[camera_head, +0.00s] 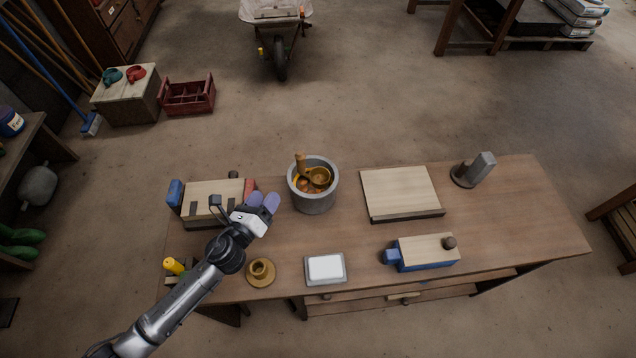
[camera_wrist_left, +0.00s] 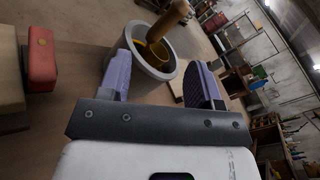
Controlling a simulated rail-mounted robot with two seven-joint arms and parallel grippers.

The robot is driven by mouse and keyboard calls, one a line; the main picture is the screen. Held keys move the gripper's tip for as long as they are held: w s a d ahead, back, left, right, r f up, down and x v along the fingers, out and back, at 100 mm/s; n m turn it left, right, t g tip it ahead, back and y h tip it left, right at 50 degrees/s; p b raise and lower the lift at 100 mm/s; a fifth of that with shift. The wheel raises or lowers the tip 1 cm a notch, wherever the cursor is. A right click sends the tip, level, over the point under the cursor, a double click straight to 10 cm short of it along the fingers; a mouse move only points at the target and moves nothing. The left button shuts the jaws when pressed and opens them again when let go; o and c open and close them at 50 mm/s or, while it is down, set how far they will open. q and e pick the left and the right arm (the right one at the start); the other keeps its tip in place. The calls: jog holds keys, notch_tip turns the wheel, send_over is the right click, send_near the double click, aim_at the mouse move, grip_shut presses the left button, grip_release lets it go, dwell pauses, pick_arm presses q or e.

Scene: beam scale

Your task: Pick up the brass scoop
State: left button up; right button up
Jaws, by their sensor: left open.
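The brass scoop (camera_head: 319,177) lies in a round grey pot (camera_head: 314,203) on the table, its handle sticking up at the back left over the rim. Some orange-brown contents show below it. In the left wrist view the scoop's handle (camera_wrist_left: 170,20) rises from the grey pot (camera_wrist_left: 157,72), ahead of the fingers. My left gripper (camera_head: 264,202) is open and empty, to the left of the pot and apart from the scoop. Its two purple pads also show in the left wrist view (camera_wrist_left: 160,84). My right gripper is not in view.
A wooden block with dark straps (camera_head: 212,198) and red and blue ends stands left of the pot. A wooden board (camera_head: 400,191) lies to the right. A white-topped scale (camera_head: 325,268), a brass piece (camera_head: 261,271) and a blue-based box (camera_head: 427,251) line the front. Bare tabletop (camera_head: 510,215) is at right.

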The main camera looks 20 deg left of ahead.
aim_at(298, 166)
pick_arm(q)
jog(key=w+d+m+h, duration=0.1)
jog(key=w+m, duration=0.2)
jog(key=w+d+f+m+h, duration=0.1)
jog(key=w+m+h, duration=0.1)
jog(key=w+m, duration=0.1)
jog(key=w+d+m+g+h, duration=0.1)
jog(key=w+m, duration=0.2)
jog(key=shift+w+f, duration=0.25)
jog(key=shift+f, duration=0.05)
jog(key=shift+w+d, duration=0.3)
jog(key=shift+w, duration=0.25)
jog(key=p+x, duration=0.1)
jog(key=x, duration=0.2)
jog(key=shift+w+r, duration=0.15)
jog(key=shift+w, duration=0.1)
jog(key=shift+x, duration=0.9)
jog(key=shift+a, duration=0.1)
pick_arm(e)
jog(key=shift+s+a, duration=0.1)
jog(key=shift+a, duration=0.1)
